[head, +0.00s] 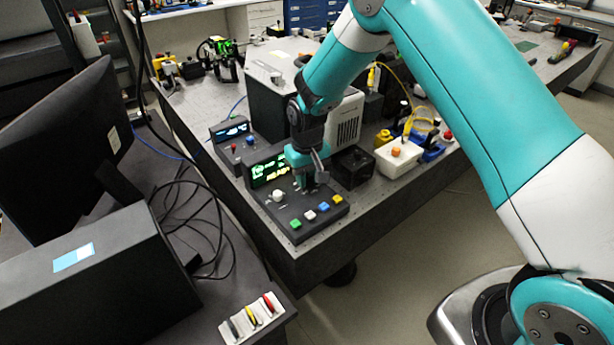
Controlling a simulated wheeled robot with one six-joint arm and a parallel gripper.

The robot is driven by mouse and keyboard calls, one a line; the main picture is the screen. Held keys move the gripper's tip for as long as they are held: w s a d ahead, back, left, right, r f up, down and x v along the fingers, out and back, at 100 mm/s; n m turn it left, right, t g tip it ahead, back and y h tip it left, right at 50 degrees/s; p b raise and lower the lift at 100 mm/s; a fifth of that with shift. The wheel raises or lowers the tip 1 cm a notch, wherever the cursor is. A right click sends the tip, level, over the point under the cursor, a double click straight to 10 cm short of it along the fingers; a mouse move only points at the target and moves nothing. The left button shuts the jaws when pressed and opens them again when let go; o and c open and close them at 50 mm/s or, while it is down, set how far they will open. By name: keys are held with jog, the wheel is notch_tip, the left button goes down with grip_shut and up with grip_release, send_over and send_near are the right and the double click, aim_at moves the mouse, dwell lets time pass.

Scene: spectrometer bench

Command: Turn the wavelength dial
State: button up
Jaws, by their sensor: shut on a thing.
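The control box (318,218) is a dark console near the front edge of the bench. It has a lit green display (265,172), a pale round knob (278,196) and a row of green, white, blue and yellow buttons along its front. My gripper (309,186) reaches down over the console, right of the pale knob and just in front of the display. Its jaws are shut on a small part on the console top, apparently the wavelength dial. The fingers hide that part, so its marking and angle cannot be read.
A smaller box with a blue display (232,130) stands behind left. A large grey-white instrument (275,75) stands behind the console. A black box (353,167) and a white box with an orange knob (397,155) stand to the right. A monitor (65,150) and cables fill the left.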

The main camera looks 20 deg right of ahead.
jog(key=shift+r, duration=0.1)
jog(key=o, duration=0.9)
notch_tip(320, 180, up, 17)
jog(key=b, duration=0.3)
jog(key=shift+r, duration=0.2)
jog(key=s+a+r+n+y, duration=0.1)
jog(key=s, duration=0.9)
jog(key=s+a+r+n+y, duration=0.1)
jog(key=s+a+r+n, duration=0.1)
jog(key=s, duration=0.8)
jog(key=s+a+r+n+y, duration=0.1)
jog(key=s+n+y, duration=0.1)
jog(key=s, duration=0.8)
jog(key=shift+s+a+r, duration=0.15)
jog(key=shift+s+a, duration=0.25)
